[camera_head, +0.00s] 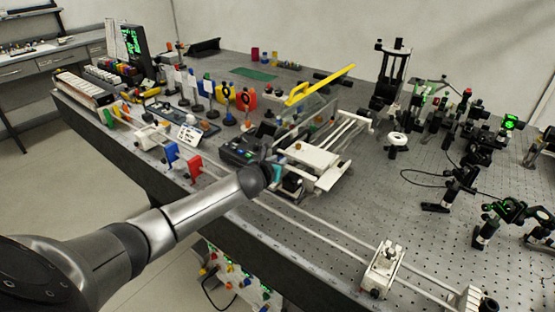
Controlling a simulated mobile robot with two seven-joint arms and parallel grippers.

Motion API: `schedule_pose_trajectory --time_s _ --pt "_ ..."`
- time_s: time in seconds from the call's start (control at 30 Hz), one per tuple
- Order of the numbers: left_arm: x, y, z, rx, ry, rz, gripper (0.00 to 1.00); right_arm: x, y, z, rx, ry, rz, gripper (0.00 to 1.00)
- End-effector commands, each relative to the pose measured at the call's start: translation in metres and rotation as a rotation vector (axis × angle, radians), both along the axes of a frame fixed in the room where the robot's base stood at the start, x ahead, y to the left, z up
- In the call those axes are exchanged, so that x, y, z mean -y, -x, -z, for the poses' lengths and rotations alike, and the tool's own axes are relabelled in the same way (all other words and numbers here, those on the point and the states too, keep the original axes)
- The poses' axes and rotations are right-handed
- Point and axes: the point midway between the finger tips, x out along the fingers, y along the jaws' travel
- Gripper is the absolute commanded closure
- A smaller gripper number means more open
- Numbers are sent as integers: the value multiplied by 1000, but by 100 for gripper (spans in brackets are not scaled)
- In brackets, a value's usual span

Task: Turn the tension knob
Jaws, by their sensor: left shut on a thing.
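My left arm comes in from the lower left and its gripper (277,172) reaches the front side of the white carriage device (312,155) with the clear cover and yellow handle. The left gripper is shut on a small part there, which I take to be the tension knob; my wrist and fingers hide most of it. A small teal patch shows at the fingers. How far the knob is turned cannot be seen. My right gripper is not in view.
A black box with a small display (240,150) stands close left of the gripper. White rails (320,228) run along the bench front to a white block (384,268). Optical mounts crowd the right side. Colored holders (240,97) stand at the left. The yellow handle (320,85) rises behind the gripper.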

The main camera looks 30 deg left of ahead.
Motion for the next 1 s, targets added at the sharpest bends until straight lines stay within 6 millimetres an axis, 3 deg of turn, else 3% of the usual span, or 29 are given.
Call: schedule_pose_trajectory --time_s 0.47,1.0 --pt "11 -5 -1 0 4 -374 100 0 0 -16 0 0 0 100" --pt "17 -12 2 0 1 -779 100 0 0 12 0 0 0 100"
